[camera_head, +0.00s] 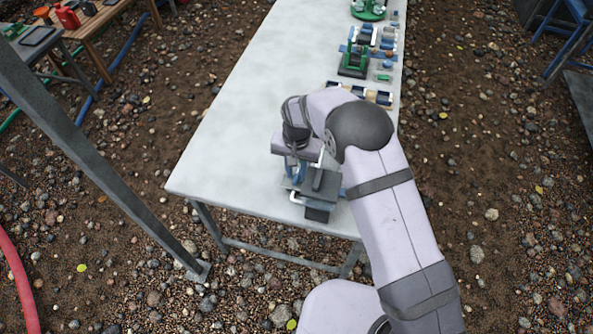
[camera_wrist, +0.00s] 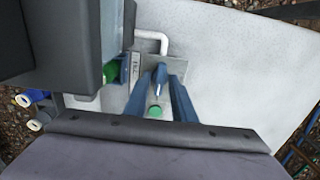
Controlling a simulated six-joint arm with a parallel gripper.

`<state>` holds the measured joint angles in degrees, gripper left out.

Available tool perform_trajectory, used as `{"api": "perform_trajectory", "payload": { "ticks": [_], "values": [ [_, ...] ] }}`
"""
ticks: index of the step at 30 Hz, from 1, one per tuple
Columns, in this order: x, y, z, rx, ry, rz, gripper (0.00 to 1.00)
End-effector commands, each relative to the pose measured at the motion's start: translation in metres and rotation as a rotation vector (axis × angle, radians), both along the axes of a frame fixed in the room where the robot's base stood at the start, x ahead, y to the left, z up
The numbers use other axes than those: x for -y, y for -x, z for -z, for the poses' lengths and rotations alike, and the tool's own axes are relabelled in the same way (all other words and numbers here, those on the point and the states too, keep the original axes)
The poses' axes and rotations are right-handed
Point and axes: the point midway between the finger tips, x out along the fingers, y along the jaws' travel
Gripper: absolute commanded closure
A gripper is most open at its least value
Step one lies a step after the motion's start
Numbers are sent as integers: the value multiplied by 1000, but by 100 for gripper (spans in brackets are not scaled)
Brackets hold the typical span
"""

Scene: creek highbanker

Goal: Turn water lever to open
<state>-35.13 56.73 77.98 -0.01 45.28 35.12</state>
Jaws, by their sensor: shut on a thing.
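My gripper (camera_head: 296,174) points down over the near end of the pale table, at a small grey fixture with a white bent pipe (camera_head: 295,198). In the wrist view, my two blue fingers (camera_wrist: 160,80) come together on a small lever, of which only a narrow part shows between them. A green round piece (camera_wrist: 155,111) lies between the fingers, nearer the camera. The white pipe (camera_wrist: 153,37) rises behind a grey plate (camera_wrist: 176,66). The fingers hide most of the lever, so its exact angle is unclear. A dark block (camera_head: 321,184) stands beside the gripper.
The pale table (camera_head: 228,125) is bare to the left of the fixture. Several small parts, including a green-framed fixture (camera_head: 354,62), line its right edge farther back. A grey post (camera_head: 100,165) stands left of the table. Pebbly ground surrounds it.

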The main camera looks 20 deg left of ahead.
Motion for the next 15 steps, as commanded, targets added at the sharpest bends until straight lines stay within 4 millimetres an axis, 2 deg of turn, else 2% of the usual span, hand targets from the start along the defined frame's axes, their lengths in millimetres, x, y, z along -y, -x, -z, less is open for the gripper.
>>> {"api": "perform_trajectory", "payload": {
  "ticks": [15],
  "values": [
    [0,0,0,0,0,-2,72]
  ]
}}
